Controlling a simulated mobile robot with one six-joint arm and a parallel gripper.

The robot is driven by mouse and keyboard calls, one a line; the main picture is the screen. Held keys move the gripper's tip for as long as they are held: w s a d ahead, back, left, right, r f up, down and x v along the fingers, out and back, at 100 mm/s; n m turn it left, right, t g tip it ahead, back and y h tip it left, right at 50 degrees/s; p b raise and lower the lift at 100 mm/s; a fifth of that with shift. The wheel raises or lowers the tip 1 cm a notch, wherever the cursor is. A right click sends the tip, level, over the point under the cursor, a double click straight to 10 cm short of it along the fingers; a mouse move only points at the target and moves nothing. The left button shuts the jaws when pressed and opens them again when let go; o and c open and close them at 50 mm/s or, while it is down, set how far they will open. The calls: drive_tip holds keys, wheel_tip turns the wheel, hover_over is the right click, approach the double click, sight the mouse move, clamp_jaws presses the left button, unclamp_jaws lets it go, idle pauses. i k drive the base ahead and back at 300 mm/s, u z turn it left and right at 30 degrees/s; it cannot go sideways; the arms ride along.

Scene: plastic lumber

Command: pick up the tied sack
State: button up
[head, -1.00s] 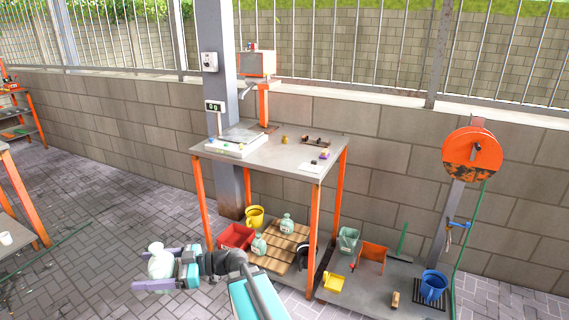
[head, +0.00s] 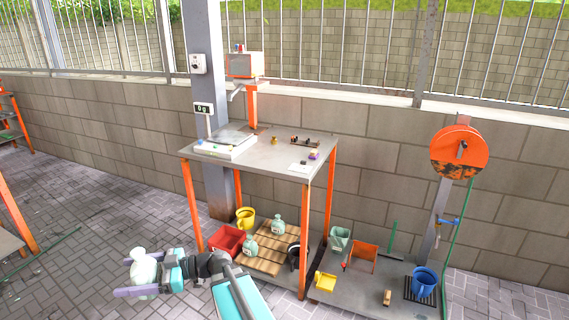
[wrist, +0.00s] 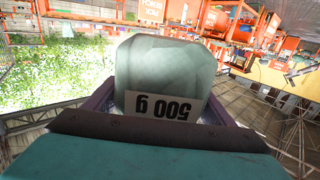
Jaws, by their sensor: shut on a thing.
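A pale, whitish-green tied sack (head: 144,271) is held between the fingers of my gripper (head: 143,273) at the lower left of the head view, clear of the table and shelf. In the wrist view the sack (wrist: 165,75) fills the middle between the jaws, with a label reading "500 g" upside down. Two similar sacks stand on the wooden slats under the table: one at the back (head: 279,225) and one nearer (head: 250,245).
The grey table (head: 260,160) with orange legs carries a scale (head: 225,146) and small items. Below it are a red bin (head: 227,240) and a yellow mug (head: 245,217). A blue bucket (head: 425,282) stands at right. Paved floor at left is mostly open.

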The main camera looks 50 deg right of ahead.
sight(250, 248)
drive_tip(key=z, duration=0.05)
drive_tip(key=i, duration=1)
drive_tip(key=u, duration=0.05)
